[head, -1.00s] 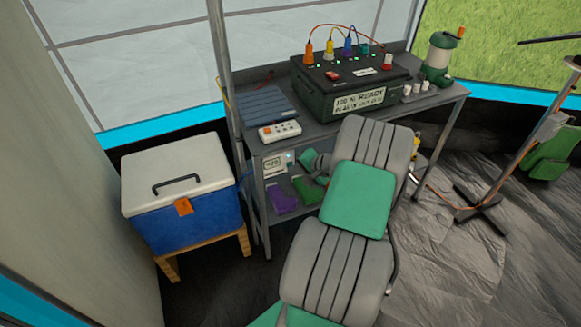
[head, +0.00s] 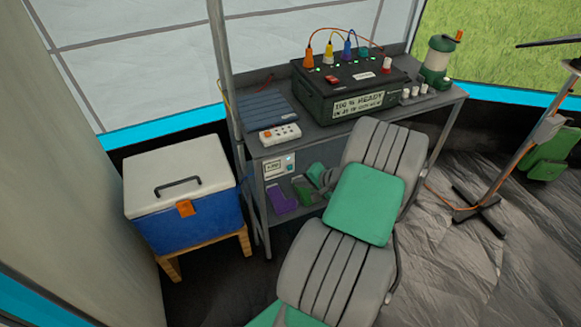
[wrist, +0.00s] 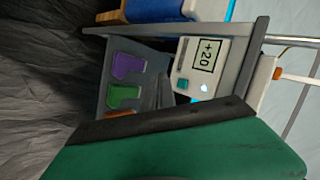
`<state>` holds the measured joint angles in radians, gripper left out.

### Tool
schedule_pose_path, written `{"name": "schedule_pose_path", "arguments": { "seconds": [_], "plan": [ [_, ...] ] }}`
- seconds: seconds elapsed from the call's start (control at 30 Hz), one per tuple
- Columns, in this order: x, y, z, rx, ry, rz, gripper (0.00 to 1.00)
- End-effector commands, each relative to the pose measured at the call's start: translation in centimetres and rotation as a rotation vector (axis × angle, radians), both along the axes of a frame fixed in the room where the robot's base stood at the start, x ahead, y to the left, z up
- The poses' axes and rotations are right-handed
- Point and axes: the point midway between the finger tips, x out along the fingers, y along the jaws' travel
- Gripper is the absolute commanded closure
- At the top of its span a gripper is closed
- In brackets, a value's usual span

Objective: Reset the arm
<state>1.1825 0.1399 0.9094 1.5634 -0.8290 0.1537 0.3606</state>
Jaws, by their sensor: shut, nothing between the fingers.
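My grey and green arm (head: 367,203) reaches up from the bottom middle of the head view toward the grey bench. My gripper (wrist: 165,93) shows in the wrist view as small grey fingers beyond a dark bar and a green body. The fingers are shut and empty. In the head view the gripper is mostly hidden by my arm.
A blue cooler (head: 185,222) stands left. A stand (head: 478,208) stands right on open floor.

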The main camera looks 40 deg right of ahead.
Motion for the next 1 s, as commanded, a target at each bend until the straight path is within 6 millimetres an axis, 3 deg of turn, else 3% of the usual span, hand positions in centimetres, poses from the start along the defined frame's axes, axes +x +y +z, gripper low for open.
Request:
{"name": "schedule_pose_path", "arguments": {
  "seconds": [0.2,0.53,0.63,0.73,0.83,0.93,1.0],
  "plan": [
    [-1.8,0.5,0.1,0.001,0.000,-0.001,1.00],
    [-1.8,0.6,0.0,0.000,0.000,0.001,1.00],
    [-1.1,1.6,1.4,-0.023,0.022,0.047,1.00],
    [0.8,5.2,5.5,-0.107,0.093,0.197,1.00],
    [2.2,11.3,11.6,-0.243,0.200,0.418,1.00],
    [1.6,17.9,17.9,-0.395,0.296,0.628,1.00],
    [0.0,22.1,22.1,-0.499,0.346,0.756,1.00]
  ]
}}
